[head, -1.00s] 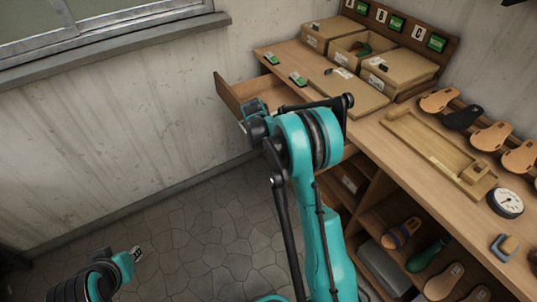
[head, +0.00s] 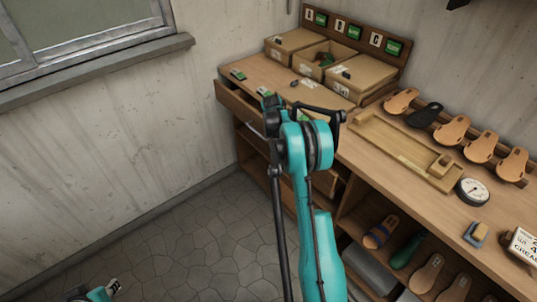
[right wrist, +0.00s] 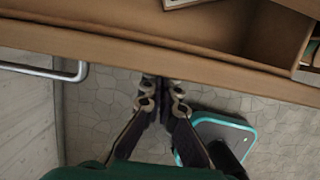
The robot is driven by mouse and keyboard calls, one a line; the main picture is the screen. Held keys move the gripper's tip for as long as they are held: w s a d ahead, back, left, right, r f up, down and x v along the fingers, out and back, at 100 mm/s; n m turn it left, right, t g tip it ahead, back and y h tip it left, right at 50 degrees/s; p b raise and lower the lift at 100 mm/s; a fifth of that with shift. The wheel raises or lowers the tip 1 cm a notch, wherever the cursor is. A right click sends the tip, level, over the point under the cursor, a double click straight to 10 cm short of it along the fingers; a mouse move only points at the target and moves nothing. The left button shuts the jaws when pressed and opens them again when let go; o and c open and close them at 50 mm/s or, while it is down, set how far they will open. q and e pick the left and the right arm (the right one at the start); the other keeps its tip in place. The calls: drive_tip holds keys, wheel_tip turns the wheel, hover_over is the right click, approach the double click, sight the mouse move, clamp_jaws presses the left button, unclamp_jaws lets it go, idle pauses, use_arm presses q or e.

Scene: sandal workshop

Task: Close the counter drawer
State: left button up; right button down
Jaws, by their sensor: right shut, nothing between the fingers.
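My left gripper (head: 113,286) is low at the bottom left, away from the counter, too small to read.
Cardboard boxes (head: 362,76), a wooden tray (head: 402,150), sandal soles (head: 452,130) and a round gauge (head: 473,191) are on the counter. Shelves below hold sandals (head: 380,232). The tiled floor (head: 190,245) left of the counter is clear.

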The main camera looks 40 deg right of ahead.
drive_tip(key=shift+w+d, duration=0.15)
drive_tip(key=shift+d, duration=1.4)
drive_tip(key=shift+w+d, duration=0.15)
drive_tip(key=shift+d, duration=1.35)
drive_tip(key=shift+a, duration=0.1)
